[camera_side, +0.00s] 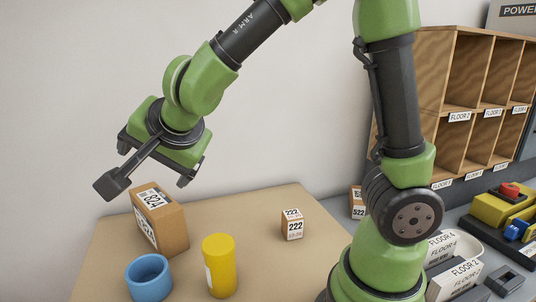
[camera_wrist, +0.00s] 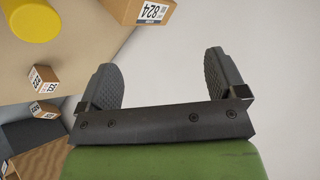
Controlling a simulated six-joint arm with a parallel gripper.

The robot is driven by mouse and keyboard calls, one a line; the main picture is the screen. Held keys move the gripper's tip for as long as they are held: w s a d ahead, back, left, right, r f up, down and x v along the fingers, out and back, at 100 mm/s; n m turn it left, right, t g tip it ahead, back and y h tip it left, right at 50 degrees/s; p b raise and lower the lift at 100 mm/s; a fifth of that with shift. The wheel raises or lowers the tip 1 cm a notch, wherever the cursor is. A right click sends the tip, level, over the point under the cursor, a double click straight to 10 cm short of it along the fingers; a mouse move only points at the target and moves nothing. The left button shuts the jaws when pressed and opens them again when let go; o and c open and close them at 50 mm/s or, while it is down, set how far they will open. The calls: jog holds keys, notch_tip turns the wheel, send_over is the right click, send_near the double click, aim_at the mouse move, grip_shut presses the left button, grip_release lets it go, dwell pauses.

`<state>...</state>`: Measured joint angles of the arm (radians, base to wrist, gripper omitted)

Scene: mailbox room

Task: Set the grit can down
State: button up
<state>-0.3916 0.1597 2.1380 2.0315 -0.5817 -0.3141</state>
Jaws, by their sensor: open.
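The grit can, by its look the yellow can (camera_side: 219,267), stands upright on the tan table top (camera_side: 262,262). It shows partly, cut by the top left edge, in the wrist view (camera_wrist: 33,18). My gripper (camera_side: 157,160) is raised above the table, up and left of the can and apart from it. In the wrist view my gripper (camera_wrist: 160,70) has its two dark fingers wide apart with nothing between them.
A cardboard box marked 824 (camera_side: 160,223) stands behind the can, and a blue pot (camera_side: 148,278) stands left of it. A small 222 box (camera_side: 292,224) is to the right. Wooden pigeonholes (camera_side: 470,95) stand at the far right. Table between can and small box is clear.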

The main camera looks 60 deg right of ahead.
jog(key=s+a+r+n+t+y, duration=0.2)
jog(key=s+r+n+t+y, duration=0.1)
jog(key=s+r+n+y, duration=0.5)
jog(key=s+d+f+n+g+h, duration=0.1)
jog(key=s+d+f+g, duration=0.1)
jog(key=s, duration=0.3)
jog(key=s+d+f+n+g+h, duration=0.1)
jog(key=s+d+g+h, duration=0.1)
jog(key=s, duration=0.3)
jog(key=shift+s+d+f+g, duration=0.3)
jog(key=shift+s+d+f, duration=0.05)
jog(key=shift+f, duration=0.05)
